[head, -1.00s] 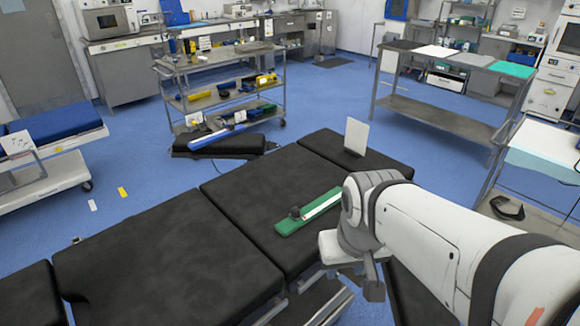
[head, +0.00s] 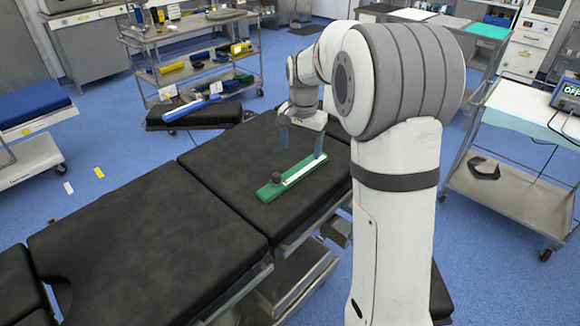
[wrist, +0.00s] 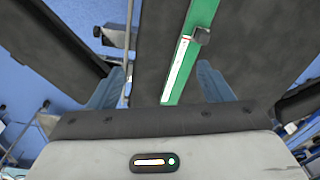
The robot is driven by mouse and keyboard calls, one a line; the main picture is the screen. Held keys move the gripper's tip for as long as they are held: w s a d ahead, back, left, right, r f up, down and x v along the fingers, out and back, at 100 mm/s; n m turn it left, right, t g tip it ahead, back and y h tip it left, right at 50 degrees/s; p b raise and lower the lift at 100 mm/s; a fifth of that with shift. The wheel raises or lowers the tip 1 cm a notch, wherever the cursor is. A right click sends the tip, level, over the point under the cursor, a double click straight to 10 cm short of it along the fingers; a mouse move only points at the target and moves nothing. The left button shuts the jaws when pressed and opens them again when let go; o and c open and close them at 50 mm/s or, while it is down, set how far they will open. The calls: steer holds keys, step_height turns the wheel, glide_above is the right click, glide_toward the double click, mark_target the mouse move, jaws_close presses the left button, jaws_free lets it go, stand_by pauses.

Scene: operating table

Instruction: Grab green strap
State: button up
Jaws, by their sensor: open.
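The green strap (head: 269,192) lies flat on the black operating table, with a white strip along it and a dark knob near its left end. In the wrist view the strap (wrist: 201,17) runs up from between my fingers, with its white strip and dark knob showing. My gripper (head: 302,148) is open and empty above the strap's right part, fingers pointing down. In the wrist view my gripper's blue-grey fingers (wrist: 160,85) stand wide apart on either side of the strap. I cannot tell the exact height above it.
The black operating table (head: 140,240) has bare padding left of the strap. A metal trolley (head: 200,72) with several supplies stands behind. A black pad holding a blue-and-white item (head: 187,108) is beyond the table. A cart (head: 510,185) stands at right.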

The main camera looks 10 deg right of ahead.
mark_target(295, 172)
steer(key=w+f+m, duration=0.1)
steer(key=w+f, duration=0.2)
steer(key=w+f+m, duration=0.1)
steer(key=w+f, duration=0.3)
steer(key=w+d+f+m+b, duration=0.1)
steer(key=w+f, duration=0.2)
steer(key=w, duration=0.1)
steer(key=shift+w+f+m+g, duration=0.15)
steer(key=shift+m+g, duration=0.15)
steer(key=shift+g, duration=0.1)
step_height(295, 172, down, 8)
steer(key=shift+a, duration=0.1)
steer(key=c, duration=1.1)
